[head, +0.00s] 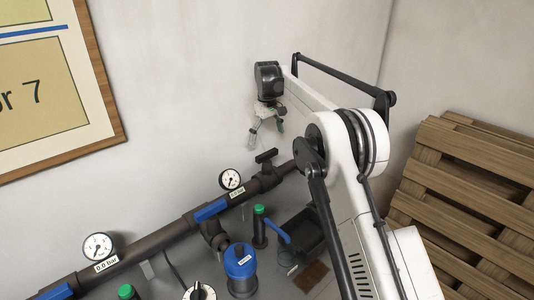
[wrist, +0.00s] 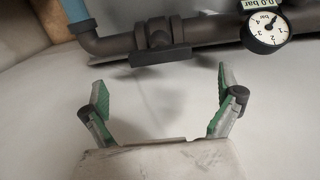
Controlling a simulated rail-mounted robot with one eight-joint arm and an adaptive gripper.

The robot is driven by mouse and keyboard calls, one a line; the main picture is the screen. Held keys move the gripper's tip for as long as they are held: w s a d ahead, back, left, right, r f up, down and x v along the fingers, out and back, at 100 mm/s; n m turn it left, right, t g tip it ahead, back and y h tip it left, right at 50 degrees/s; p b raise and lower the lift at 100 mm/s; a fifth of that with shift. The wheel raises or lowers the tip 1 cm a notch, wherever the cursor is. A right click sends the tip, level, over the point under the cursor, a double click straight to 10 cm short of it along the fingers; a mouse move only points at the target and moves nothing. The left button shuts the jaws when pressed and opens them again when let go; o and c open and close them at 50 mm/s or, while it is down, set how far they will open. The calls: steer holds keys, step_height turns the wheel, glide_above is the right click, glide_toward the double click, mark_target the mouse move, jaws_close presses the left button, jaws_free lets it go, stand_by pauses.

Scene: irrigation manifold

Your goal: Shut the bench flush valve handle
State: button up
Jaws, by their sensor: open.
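A black bar handle (head: 266,157) sits on a valve at the upper right end of the dark pipe. In the wrist view the black handle (wrist: 160,56) lies roughly along the pipe, beyond my fingers. A blue lever-like part (head: 277,230) stands beside a black bin lower down. No readable label tells which is the bench flush valve. My gripper (head: 266,134) is open and empty, above the black handle in the head view. In the wrist view my gripper (wrist: 169,97) has its green-padded fingers spread wide, apart from the handle.
A gauge (head: 231,179) beside the valve carries a 0.0 bar label; another gauge (head: 98,247) is farther left. A blue-capped canister (head: 240,262), a green-topped post (head: 259,210) and a black bin (head: 304,232) stand below the pipe. Wooden pallets (head: 465,200) lean at right.

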mark_target(267, 153)
step_height(267, 153, down, 8)
steer(key=shift+r, duration=0.25)
steer(key=c, duration=1.1)
steer(key=shift+c, duration=0.2)
